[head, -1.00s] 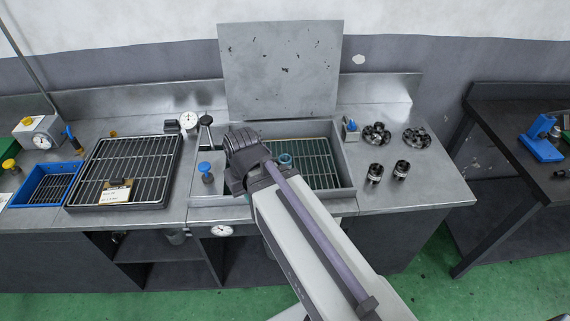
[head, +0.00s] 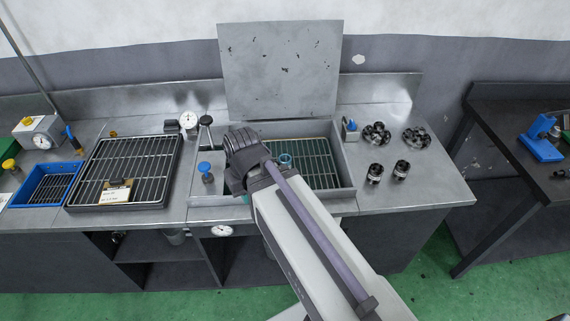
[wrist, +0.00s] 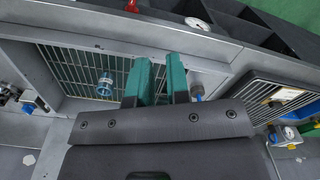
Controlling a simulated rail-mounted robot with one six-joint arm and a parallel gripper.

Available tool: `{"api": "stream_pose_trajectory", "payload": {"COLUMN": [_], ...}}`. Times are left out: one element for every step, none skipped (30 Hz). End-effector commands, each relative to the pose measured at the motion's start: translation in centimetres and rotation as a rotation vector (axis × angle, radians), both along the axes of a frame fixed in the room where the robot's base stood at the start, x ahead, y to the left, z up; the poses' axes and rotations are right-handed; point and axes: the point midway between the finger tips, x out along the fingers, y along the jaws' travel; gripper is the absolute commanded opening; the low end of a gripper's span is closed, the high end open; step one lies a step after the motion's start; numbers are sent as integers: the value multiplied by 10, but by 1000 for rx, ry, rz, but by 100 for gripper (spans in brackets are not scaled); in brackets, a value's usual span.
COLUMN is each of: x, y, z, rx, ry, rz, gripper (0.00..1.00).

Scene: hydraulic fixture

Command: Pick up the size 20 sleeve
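A short, hollow teal-and-silver cylinder (head: 286,160) stands on the grate inside the sink basin. It also shows in the wrist view (wrist: 104,86), left of my fingers and apart from them. No size marking is readable, so I cannot tell whether it is the size 20 sleeve. My gripper (wrist: 158,62) has two green fingers with a gap between them and nothing held. It is above the basin. In the head view my arm hides the fingers and part of the basin.
Two dark cylindrical fittings (head: 388,171) and two black clustered parts (head: 396,136) stand on the right counter. A raised lid (head: 280,70) is behind the basin. A blue-topped knob (head: 204,168) stands left of the basin, beside a wire rack (head: 150,150).

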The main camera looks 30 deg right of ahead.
Motion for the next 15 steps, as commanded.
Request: {"api": "stream_pose_trajectory", "payload": {"x": [0, 0, 0, 0, 0, 0, 0, 0, 0, 0, 0, 0, 0, 0, 0], "y": [0, 0, 0, 0, 0, 0, 0, 0, 0, 0, 0, 0, 0, 0, 0], "z": [0, 0, 0, 0, 0, 0, 0, 0, 0, 0, 0, 0, 0, 0, 0], "rx": [0, 0, 0, 0, 0, 0, 0, 0, 0, 0, 0, 0, 0, 0, 0], "ry": [0, 0, 0, 0, 0, 0, 0, 0, 0, 0, 0, 0, 0, 0, 0], "rz": [0, 0, 0, 0, 0, 0, 0, 0, 0, 0, 0, 0, 0, 0, 0], "gripper": [21, 24, 28, 31, 34, 37, 40, 43, 47, 50, 53, 56, 59, 62, 66]}}
